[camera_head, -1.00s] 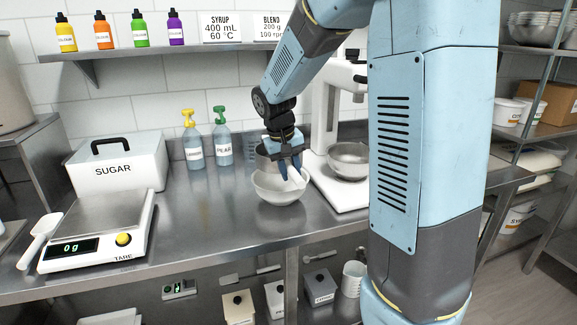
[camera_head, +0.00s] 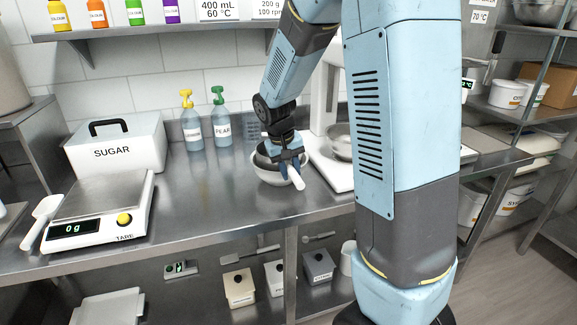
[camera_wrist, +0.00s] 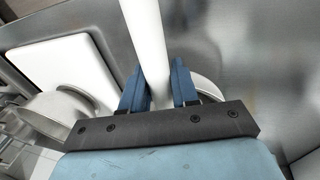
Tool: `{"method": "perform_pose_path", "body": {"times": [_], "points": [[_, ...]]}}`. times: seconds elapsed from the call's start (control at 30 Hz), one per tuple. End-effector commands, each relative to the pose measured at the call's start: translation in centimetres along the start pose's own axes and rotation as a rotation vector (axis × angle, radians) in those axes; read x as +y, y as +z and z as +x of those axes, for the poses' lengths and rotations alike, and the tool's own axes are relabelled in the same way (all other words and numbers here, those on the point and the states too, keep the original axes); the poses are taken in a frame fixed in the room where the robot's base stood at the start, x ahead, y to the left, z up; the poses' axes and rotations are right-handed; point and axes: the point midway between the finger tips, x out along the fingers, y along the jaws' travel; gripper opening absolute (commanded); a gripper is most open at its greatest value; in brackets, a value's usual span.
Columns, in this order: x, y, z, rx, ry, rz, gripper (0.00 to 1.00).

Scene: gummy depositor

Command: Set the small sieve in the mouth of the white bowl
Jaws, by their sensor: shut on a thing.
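My gripper (camera_head: 290,163) is shut on the white handle (camera_head: 297,181) of the small sieve, which slants down towards the front right. In the wrist view the white handle (camera_wrist: 147,40) runs between the two blue fingers (camera_wrist: 158,85). The grey sieve body (camera_head: 262,158) shows at the mouth of the white bowl (camera_head: 268,178), partly behind my gripper. I cannot tell whether it rests on the rim. The bowl stands upright on the steel counter. In the wrist view, only part of the bowl (camera_wrist: 209,90) shows behind the right finger.
The mixer's white base (camera_head: 330,175) and steel bowl (camera_head: 340,145) stand close on the right. Spray bottles (camera_head: 221,120), a sugar box (camera_head: 115,150) and a scale (camera_head: 95,215) stand to the left. The counter (camera_head: 215,195) between scale and bowl is clear.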

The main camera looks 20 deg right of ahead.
Motion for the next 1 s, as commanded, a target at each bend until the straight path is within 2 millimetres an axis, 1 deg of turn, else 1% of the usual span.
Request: {"method": "perform_pose_path", "body": {"times": [0.7,0.73,1.0], "points": [[-0.08,0.11,0.18,0.0,0.0,0.0,0.0],[-0.08,0.11,0.18,0.0,0.0,0.0,0.32],[-0.11,0.12,0.18,0.0,0.0,-0.001,0.58]]}}
